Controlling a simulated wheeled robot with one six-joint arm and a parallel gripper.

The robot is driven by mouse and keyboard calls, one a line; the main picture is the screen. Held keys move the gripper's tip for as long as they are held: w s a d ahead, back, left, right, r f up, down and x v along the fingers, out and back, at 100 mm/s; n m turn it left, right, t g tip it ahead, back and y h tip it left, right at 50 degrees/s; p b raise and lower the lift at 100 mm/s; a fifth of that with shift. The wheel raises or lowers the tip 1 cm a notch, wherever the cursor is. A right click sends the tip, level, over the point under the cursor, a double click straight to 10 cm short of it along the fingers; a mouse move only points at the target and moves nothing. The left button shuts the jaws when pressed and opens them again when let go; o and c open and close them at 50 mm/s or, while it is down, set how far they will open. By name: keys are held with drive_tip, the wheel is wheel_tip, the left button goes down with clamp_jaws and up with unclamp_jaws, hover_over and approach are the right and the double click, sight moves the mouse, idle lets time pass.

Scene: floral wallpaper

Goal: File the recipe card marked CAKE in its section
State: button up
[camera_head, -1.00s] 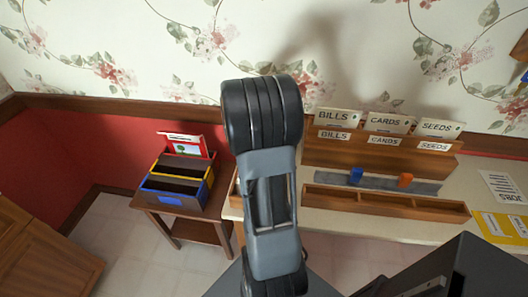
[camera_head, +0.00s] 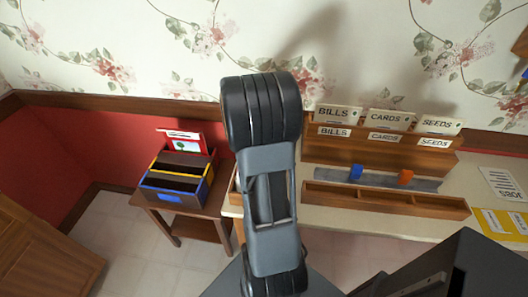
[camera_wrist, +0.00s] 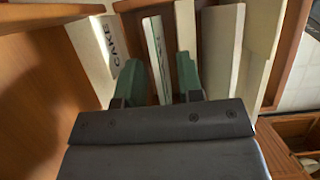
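In the wrist view, a white label or card marked CAKE (camera_wrist: 109,40) stands tilted left of my fingers; I cannot tell whether it is the recipe card or a section marker. My gripper (camera_wrist: 162,76) has two green fingers standing apart. A pale upright card (camera_wrist: 154,45) with dark marks shows in the gap between them; I see no clear contact. More pale upright cards or dividers (camera_wrist: 222,45) stand to the right, between wooden walls (camera_wrist: 35,90). In the head view my arm hides my gripper and this spot.
In the head view, a wooden rack (camera_head: 380,155) holds cards labelled BILLS, CARDS and SEEDS, with a low wooden tray (camera_head: 385,200) before it. Blue (camera_head: 357,171) and orange (camera_head: 406,176) blocks sit between. A box with blue and yellow edges (camera_head: 177,180) stands on a small table at left.

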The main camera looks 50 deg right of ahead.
drive_tip(key=v, duration=1.3)
drive_tip(key=shift+r+p, duration=0.4)
drive_tip(key=shift+p, duration=0.05)
drive_tip(key=shift+w+a, duration=0.1)
drive_tip(key=s+a+m+t+y, duration=0.1)
drive_tip(key=s+a+m+t, duration=0.2)
drive_tip(key=a, duration=0.9)
drive_tip(key=s+a+f+m+t+y+p, duration=0.1)
drive_tip(key=s+a+m+t, duration=0.1)
drive_tip(key=a, duration=1)
drive_tip(key=shift+s+a+m+t, duration=0.2)
drive_tip(key=shift+s+m+t, duration=0.2)
drive_tip(key=shift+m+t, duration=0.55)
drive_tip(key=shift+f+n+t, duration=0.1)
drive_tip(key=shift+n+t, duration=0.15)
